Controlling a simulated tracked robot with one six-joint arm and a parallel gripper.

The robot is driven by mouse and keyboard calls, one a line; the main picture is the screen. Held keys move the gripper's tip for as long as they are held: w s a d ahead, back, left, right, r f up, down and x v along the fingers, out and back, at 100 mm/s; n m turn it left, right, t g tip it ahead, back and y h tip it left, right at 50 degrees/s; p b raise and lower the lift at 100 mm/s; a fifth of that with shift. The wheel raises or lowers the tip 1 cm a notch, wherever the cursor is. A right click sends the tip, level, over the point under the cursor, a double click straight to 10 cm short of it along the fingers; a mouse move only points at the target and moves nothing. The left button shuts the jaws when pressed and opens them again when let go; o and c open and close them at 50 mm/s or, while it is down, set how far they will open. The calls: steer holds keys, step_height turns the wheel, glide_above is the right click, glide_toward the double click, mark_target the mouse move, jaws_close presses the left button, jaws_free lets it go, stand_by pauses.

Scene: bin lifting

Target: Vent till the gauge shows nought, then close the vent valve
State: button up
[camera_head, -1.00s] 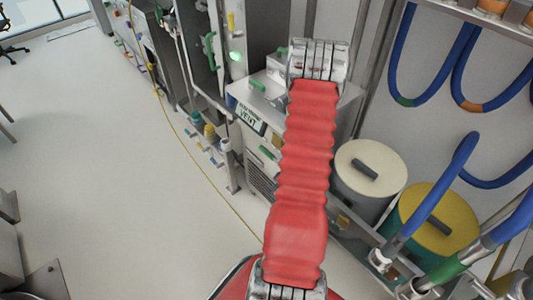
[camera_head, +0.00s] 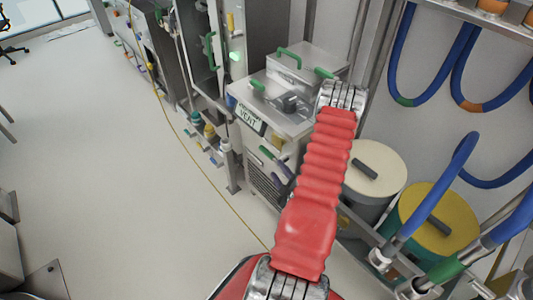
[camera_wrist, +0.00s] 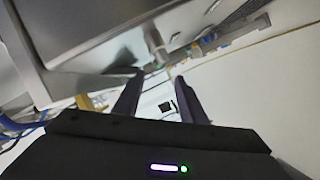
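The steel cabinet (camera_head: 275,83) stands at the middle of the head view, with a VENT label (camera_head: 248,118) on its front edge. I cannot make out the gauge or the vent valve for certain in either view. My gripper (camera_wrist: 159,78) shows in the wrist view with its two dark fingers apart and nothing between them. In the head view my red-sleeved arm hides part of the cabinet front, and a finger shows below the label, close to the front.
Green handles (camera_head: 290,58) and a dark grey fitting (camera_head: 288,102) are on the cabinet top. A cream-lidded drum (camera_head: 372,160) and a yellow-lidded drum (camera_head: 437,210) stand to the right, below blue hoses (camera_head: 400,60). A yellow cable (camera_head: 190,152) crosses the open floor at left.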

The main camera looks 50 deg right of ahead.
mark_target(266, 153)
steer(key=x, duration=1.3)
steer(key=shift+w+d+f, duration=0.1)
steer(key=shift+w+d, duration=0.1)
steer(key=shift+w, duration=0.1)
steer(key=shift+c, duration=0.7)
jaws_close()
